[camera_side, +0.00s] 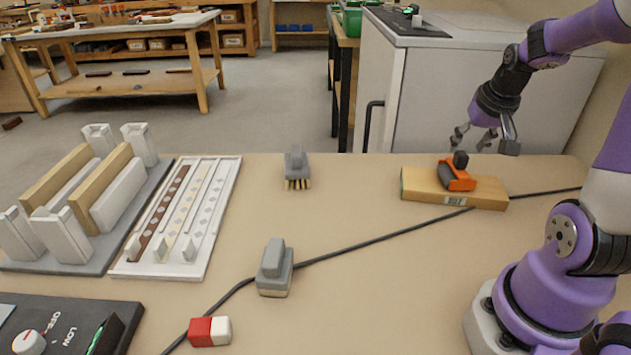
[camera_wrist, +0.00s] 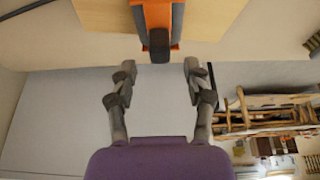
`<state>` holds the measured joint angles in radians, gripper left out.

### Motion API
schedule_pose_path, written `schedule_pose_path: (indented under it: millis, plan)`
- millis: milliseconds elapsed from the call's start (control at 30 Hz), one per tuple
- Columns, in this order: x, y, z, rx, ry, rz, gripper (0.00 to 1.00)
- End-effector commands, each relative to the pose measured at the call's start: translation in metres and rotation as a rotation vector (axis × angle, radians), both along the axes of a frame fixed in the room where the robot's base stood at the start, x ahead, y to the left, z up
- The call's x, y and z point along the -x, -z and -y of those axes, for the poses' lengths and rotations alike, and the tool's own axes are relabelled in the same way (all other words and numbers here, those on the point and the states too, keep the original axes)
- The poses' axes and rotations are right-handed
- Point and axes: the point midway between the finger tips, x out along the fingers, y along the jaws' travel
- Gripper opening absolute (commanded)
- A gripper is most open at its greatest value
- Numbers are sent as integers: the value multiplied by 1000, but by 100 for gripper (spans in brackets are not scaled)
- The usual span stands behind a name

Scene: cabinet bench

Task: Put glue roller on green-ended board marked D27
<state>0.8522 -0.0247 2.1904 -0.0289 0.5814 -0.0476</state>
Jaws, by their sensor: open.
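The glue roller (camera_side: 457,176), orange with a dark roller and a dark knob, rests on top of the wooden board (camera_side: 423,187). The board lies flat near the far right of the bench. Its left end is green and a small label on its front is too small to read surely. My gripper (camera_side: 474,139) is open and empty, above and behind the board, apart from the roller. In the wrist view the glue roller (camera_wrist: 158,22) lies on the board (camera_wrist: 215,18), ahead of the open fingertips of my gripper (camera_wrist: 158,70).
A black cable (camera_side: 375,241) crosses the bench and passes by the board. A grey block tool (camera_side: 274,268), a brush (camera_side: 297,168) and a red-white block (camera_side: 209,331) stand in the middle. A rack (camera_side: 150,207) and a white tray (camera_side: 222,205) are at left.

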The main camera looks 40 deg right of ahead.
Motion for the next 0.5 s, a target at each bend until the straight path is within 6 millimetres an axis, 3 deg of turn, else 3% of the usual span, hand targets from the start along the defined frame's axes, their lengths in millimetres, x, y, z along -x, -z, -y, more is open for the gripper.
schedule_pose_path:
  millis: [200, 400, 500]
  plan:
    - [13, -48, -13, 6, 1, 5, 58]
    - [19, -70, -22, 3, -3, 3, 58]
    - [12, -75, -41, 8, -67, 8, 58]
